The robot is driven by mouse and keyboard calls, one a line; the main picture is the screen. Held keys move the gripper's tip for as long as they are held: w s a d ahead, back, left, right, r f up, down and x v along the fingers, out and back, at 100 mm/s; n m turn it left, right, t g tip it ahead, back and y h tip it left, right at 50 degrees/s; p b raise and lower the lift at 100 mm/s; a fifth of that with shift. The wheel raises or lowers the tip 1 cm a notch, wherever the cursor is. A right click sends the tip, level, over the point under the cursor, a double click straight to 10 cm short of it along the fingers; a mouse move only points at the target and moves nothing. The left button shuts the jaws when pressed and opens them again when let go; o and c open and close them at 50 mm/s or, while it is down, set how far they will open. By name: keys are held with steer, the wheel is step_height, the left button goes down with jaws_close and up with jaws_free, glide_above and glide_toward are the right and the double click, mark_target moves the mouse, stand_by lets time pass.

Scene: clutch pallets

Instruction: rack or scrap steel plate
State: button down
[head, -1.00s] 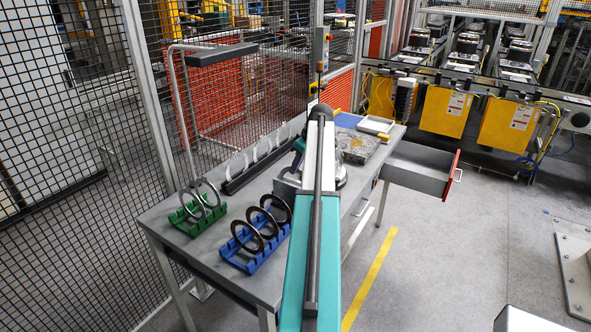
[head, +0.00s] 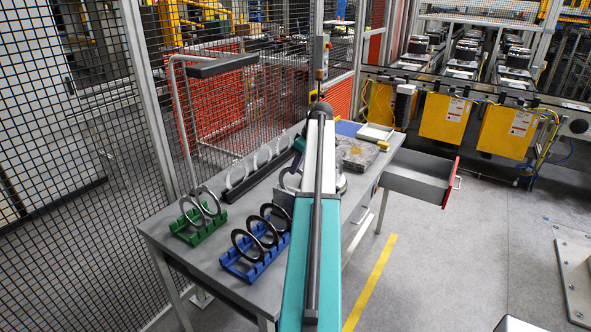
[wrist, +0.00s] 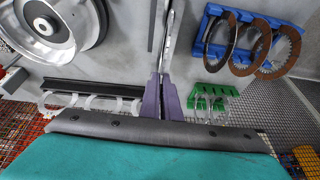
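In the head view a grey ring plate (head: 283,180) shows beside my arm above the table; my arm hides most of the gripper. The green rack (head: 182,238) holds thin steel rings upright; it also shows in the wrist view (wrist: 196,103). The blue rack (head: 232,268) holds three dark rings, brownish in the wrist view, where its blue base (wrist: 212,12) shows.
A black bar rack (head: 245,188) with several pale arches stands along the table's back. A round metal housing (wrist: 60,50) lies on the table (head: 205,262). An open drawer (head: 410,185) with a red front juts out right. A mesh fence (head: 80,150) borders the table.

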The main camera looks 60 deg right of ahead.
steer(key=shift+r, duration=3)
